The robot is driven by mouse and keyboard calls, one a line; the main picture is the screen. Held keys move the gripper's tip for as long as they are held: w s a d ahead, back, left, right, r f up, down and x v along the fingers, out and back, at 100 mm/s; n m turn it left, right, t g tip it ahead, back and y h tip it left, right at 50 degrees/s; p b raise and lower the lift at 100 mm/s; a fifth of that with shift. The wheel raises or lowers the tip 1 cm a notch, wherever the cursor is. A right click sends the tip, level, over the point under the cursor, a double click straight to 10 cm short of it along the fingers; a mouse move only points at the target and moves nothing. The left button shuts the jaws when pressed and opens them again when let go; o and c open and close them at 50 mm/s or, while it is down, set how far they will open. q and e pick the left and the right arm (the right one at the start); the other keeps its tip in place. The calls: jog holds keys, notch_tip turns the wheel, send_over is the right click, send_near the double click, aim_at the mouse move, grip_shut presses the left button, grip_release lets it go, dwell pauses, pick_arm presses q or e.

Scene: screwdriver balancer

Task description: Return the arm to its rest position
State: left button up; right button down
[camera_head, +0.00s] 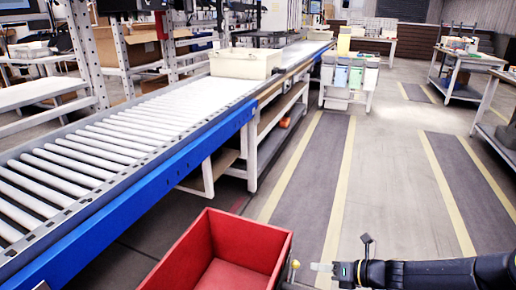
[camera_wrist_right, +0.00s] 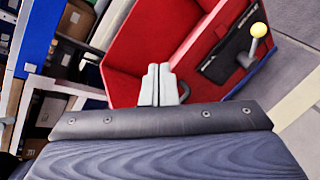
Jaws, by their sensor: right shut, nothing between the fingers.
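My right arm comes in from the lower right of the head view, and its gripper (camera_head: 322,267) points left, beside the right side of a red bin (camera_head: 262,238). In the right wrist view the fingers (camera_wrist_right: 158,84) are shut together with nothing between them. The red bin (camera_wrist_right: 140,48) lies beyond the fingertips there; I cannot tell whether they touch it. My left gripper is not in view.
A roller conveyor (camera_head: 105,150) with a blue side rail runs along the left and carries a beige tote (camera_head: 245,65). A yellow-knobbed lever (camera_wrist_right: 258,31) stands by the bin. Workbenches (camera_head: 465,60) line the right; the floor between is clear.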

jog(key=s+a+r+n+g+h, duration=0.1)
jog(key=s+r+n+g+h, duration=0.2)
jog(key=s+r+n, duration=1.2)
jog(key=s+d+n+t+h, duration=0.2)
jog(key=s+d+n+h, duration=0.2)
jog(key=s+n, duration=1.1)
notch_tip(320, 180, up, 24)
jog(key=w+n+p, duration=0.1)
jog(key=w+p, duration=0.1)
jog(key=p, duration=2.3)
jog(key=shift+w+a+r+n+p, duration=0.2)
jog(key=shift+r+n+p, duration=0.1)
jog(key=shift+p, duration=0.1)
